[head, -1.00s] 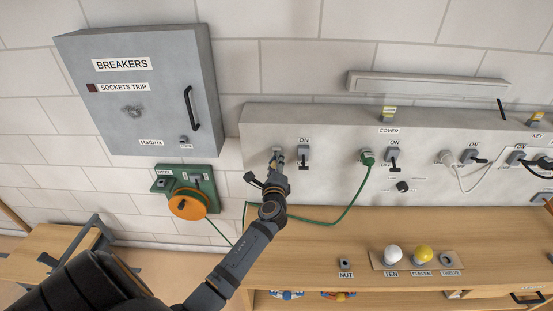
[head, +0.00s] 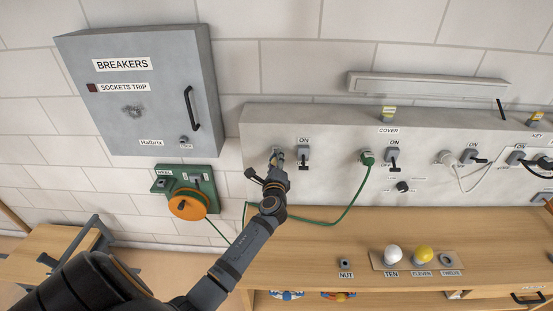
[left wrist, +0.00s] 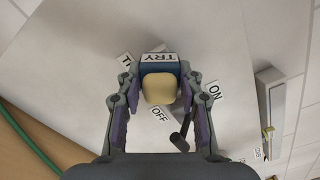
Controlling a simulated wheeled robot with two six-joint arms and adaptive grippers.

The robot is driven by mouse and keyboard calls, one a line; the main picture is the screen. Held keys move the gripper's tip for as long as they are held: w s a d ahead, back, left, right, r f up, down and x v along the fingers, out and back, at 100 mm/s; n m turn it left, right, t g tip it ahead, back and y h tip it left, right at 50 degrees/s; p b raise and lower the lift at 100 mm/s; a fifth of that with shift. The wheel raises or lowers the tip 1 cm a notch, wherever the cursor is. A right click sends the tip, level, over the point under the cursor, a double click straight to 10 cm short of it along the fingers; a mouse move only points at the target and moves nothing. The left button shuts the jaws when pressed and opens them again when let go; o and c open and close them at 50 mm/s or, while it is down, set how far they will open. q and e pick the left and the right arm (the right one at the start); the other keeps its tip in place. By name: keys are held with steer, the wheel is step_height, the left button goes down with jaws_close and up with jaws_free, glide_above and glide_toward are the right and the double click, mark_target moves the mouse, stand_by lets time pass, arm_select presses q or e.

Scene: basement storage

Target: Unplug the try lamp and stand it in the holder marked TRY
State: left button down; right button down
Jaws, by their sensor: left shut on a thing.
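The try lamp (left wrist: 160,88) is a small block with a cream face and a blue top labelled TRY. It sits between the fingers of my left gripper (left wrist: 158,98), which is shut on it at the grey socket panel. In the head view my left gripper (head: 275,165) is at the left end of the panel (head: 330,160), left of the first ON switch (head: 303,154). The gripper hides most of the lamp there, and I cannot tell whether it is still seated in its socket. I cannot make out a holder marked TRY. My right gripper is not in view.
A green plug (head: 367,157) with a green cord is in the panel to the right. Below, the wooden bench (head: 310,240) holds a white bulb (head: 393,256) and a yellow bulb (head: 424,254). A breaker box (head: 140,90) and orange cord reel (head: 188,204) are at left.

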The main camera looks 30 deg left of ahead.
arm_select(q)
steer(key=shift+r, duration=0.1)
steer(key=c, duration=1.1)
jaws_free()
steer(key=o, duration=0.3)
steer(key=shift+w, duration=0.15)
steer(key=v, duration=0.9)
steer(key=shift+p, duration=0.3)
